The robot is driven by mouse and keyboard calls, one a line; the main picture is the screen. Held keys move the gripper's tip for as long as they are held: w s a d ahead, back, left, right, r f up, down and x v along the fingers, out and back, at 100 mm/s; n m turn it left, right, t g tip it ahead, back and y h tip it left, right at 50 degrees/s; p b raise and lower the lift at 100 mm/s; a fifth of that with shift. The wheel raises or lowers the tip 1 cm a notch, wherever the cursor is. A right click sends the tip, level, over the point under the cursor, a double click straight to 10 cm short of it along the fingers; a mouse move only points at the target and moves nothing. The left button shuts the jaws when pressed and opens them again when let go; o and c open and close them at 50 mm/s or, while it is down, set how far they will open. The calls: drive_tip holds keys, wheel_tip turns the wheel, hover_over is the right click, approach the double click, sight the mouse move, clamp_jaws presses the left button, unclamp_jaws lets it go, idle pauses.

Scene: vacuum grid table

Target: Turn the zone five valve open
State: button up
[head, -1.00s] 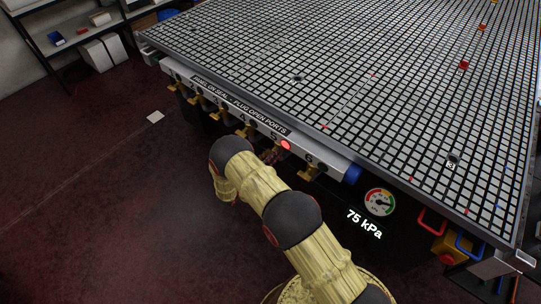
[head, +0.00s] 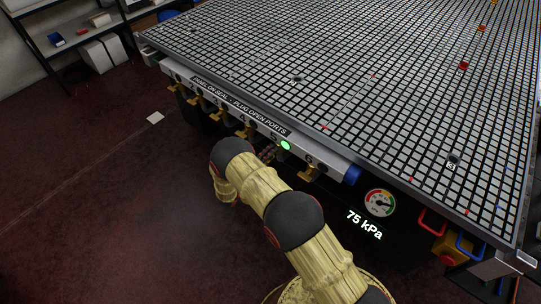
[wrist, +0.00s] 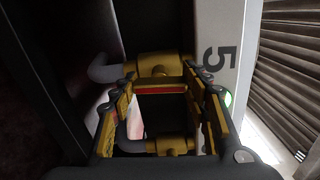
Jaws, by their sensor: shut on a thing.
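The zone five valve (wrist: 155,68) is a brass body on a grey pipe, beside the white panel marked 5 in the wrist view. A red and yellow handle piece (wrist: 158,88) lies across it between my fingers. My gripper (wrist: 164,100) is shut on the valve handle, with a finger on each side. In the head view my gripper (head: 268,153) is at the valve rail below the 5, partly hidden by my arm. The lamp (head: 285,146) beside the 5 is green. The exact handle angle is hard to tell.
The valve rail (head: 322,166) runs along the table edge, with other brass valves (head: 222,117) on it and a neighbouring valve (head: 310,173) at 6. A gauge (head: 380,203) reads 75 kPa. The grid table (head: 350,80) is above. Open floor (head: 90,220) lies left.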

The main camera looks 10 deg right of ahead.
drive_tip(key=shift+w+n, duration=0.1)
drive_tip(key=shift+n, duration=0.6)
drive_tip(key=o, duration=1.2)
drive_tip(key=shift+c, duration=0.2)
drive_tip(key=v, duration=1.2)
